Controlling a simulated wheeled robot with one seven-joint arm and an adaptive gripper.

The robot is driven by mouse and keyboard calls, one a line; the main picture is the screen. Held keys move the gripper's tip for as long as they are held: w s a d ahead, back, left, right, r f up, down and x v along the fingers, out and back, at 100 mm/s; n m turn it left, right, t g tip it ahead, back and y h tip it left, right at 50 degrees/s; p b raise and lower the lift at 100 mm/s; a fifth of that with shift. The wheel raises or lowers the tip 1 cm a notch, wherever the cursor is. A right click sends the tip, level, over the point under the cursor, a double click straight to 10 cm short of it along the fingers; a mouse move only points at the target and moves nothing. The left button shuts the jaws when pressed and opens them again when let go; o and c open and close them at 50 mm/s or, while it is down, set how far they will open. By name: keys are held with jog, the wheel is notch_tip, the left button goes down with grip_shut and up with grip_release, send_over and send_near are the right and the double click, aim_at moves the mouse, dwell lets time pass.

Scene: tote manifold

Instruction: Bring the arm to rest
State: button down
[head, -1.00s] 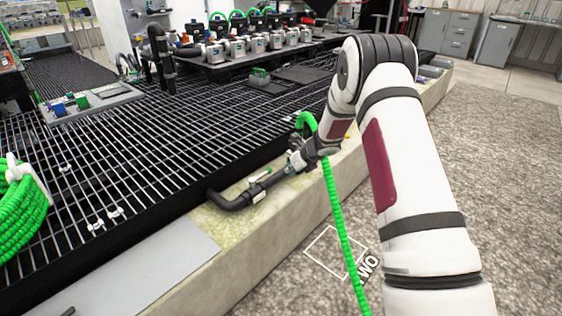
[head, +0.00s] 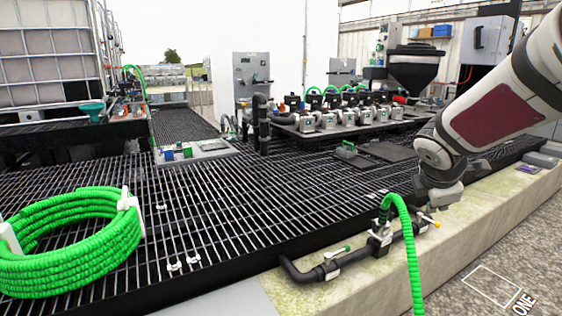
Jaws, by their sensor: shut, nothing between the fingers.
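My arm (head: 497,112), white with a dark red panel, reaches in from the upper right. It bends down at a rounded joint (head: 436,152) above the pale ledge. Its lowest visible part (head: 441,196) ends just above and right of the green hose's top. I cannot make out my gripper's fingers. The green hose (head: 409,240) rises from a fitting (head: 379,242) on the black pipe (head: 300,275), arches over and drops out at the bottom edge. A small yellow-tipped lever (head: 428,218) shows at the pipe's right end.
The pale ledge (head: 350,297) runs along the black grating (head: 230,200). A coiled green hose (head: 75,255) lies at left. A row of pumps (head: 340,120) and a black hopper (head: 415,70) stand behind. Gravel floor (head: 520,240) is open at right.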

jog(key=s+a+f+m+g+y, duration=0.15)
jog(key=s+a+m, duration=0.4)
jog(key=s, duration=0.75)
jog(key=s+a+m+g+y, duration=0.25)
jog(key=s+a+m, duration=0.3)
jog(key=s, duration=0.75)
jog(key=s+a+f+m+g+y, duration=0.15)
jog(key=s+a+m, duration=0.35)
jog(key=s, duration=0.9)
notch_tip(320, 180, up, 31)
jog(key=d+m+t+p, duration=0.1)
jog(key=t+p, duration=0.2)
jog(key=p, duration=2.5)
jog(key=shift+w+d, duration=0.2)
jog(key=shift+w, duration=0.25)
jog(key=shift+d+h, duration=0.15)
jog(key=shift+h, duration=0.1)
